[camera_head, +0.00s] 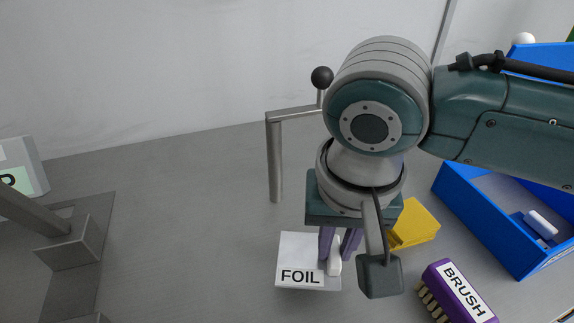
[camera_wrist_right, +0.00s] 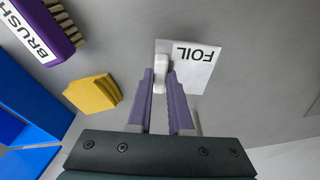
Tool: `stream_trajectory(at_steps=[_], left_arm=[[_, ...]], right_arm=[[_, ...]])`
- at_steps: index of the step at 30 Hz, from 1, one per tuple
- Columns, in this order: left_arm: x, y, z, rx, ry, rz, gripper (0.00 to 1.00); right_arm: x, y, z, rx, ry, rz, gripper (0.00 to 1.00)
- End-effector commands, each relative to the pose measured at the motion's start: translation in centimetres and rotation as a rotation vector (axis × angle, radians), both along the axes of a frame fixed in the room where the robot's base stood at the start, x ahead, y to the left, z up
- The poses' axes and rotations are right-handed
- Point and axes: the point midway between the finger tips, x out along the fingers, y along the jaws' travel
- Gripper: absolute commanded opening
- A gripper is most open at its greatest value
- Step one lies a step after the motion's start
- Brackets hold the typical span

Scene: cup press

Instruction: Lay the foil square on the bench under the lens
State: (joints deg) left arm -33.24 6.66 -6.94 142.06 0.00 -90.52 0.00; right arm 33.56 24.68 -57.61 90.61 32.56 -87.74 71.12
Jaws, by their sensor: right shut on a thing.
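The foil square (camera_head: 299,250) is a white flat sheet labelled FOIL, with a small white tab (camera_head: 335,266) at its right side. It also shows in the wrist view (camera_wrist_right: 198,72). My right gripper (camera_head: 338,252), with purple fingers, is shut on the tab; in the wrist view its fingertips (camera_wrist_right: 165,76) close around the tab. I cannot tell whether the sheet touches the bench (camera_head: 190,240) or hangs just above it. No lens can be made out for certain; my right arm covers part of the bench. My left gripper is not in view.
A metal post with a crossbar (camera_head: 274,160) stands behind the foil, near a black ball knob (camera_head: 321,77). A yellow block (camera_head: 415,224), a purple brush (camera_head: 456,292) and a blue bin (camera_head: 480,218) are at right. A grey stand (camera_head: 68,243) is at left. Bench between is clear.

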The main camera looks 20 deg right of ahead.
Motion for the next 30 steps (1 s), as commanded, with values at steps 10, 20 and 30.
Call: stream_trajectory(at_steps=[10, 20, 30], left_arm=[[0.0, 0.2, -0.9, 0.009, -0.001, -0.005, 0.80], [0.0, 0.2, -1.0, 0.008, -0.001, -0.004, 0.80], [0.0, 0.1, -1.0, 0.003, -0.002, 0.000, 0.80]], right_arm=[[0.0, 0.0, -3.2, 0.000, 0.000, 0.000, 0.00], [0.0, 0.0, -3.4, 0.000, 0.000, -0.001, 0.26], [0.0, 0.0, -3.4, 0.000, 0.000, 0.000, 0.49]])
